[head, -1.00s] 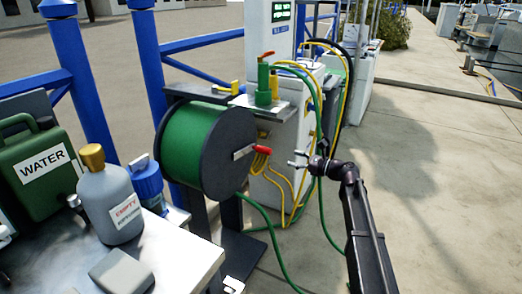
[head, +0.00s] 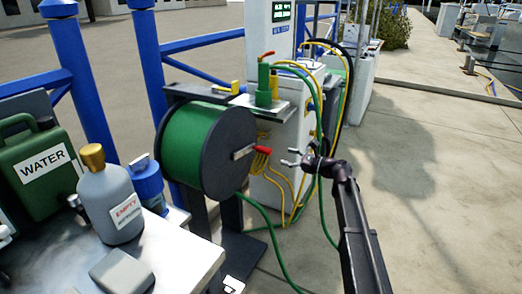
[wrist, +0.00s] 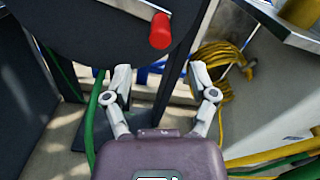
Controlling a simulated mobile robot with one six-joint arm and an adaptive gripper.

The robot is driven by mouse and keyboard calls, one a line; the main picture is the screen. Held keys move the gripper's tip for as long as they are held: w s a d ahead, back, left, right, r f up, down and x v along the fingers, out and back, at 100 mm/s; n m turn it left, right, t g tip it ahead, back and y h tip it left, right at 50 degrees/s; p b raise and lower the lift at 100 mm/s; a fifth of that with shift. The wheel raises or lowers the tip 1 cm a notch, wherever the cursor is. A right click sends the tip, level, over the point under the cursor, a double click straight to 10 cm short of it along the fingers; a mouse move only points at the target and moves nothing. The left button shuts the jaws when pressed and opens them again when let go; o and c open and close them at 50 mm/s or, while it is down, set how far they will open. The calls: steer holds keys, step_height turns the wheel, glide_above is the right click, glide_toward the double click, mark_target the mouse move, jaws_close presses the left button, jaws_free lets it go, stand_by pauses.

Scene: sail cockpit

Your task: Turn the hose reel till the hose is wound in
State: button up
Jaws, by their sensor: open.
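The hose reel (head: 228,150) is a drum with dark round end plates, wound with green hose (head: 190,137). A crank with a red handle (head: 262,150) sticks out from its near plate; the red handle also shows in the wrist view (wrist: 160,31). Green hose runs from the reel down to the ground. My gripper (head: 292,157) is open and empty, to the right of the red handle and apart from it. In the wrist view my open fingers (wrist: 160,82) sit below the handle in the picture, with nothing between them.
A yellow coiled cable (wrist: 212,72) hangs behind the reel. A white pedestal (head: 272,190) with a shelf stands beyond it. A bench (head: 180,258) with a grey bottle (head: 110,205) and a green water can (head: 38,170) is at left. Open pavement (head: 430,220) lies at right.

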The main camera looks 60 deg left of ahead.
mark_target(256, 148)
steer(key=x, duration=1.1)
steer(key=shift+s, duration=0.1)
jaws_close()
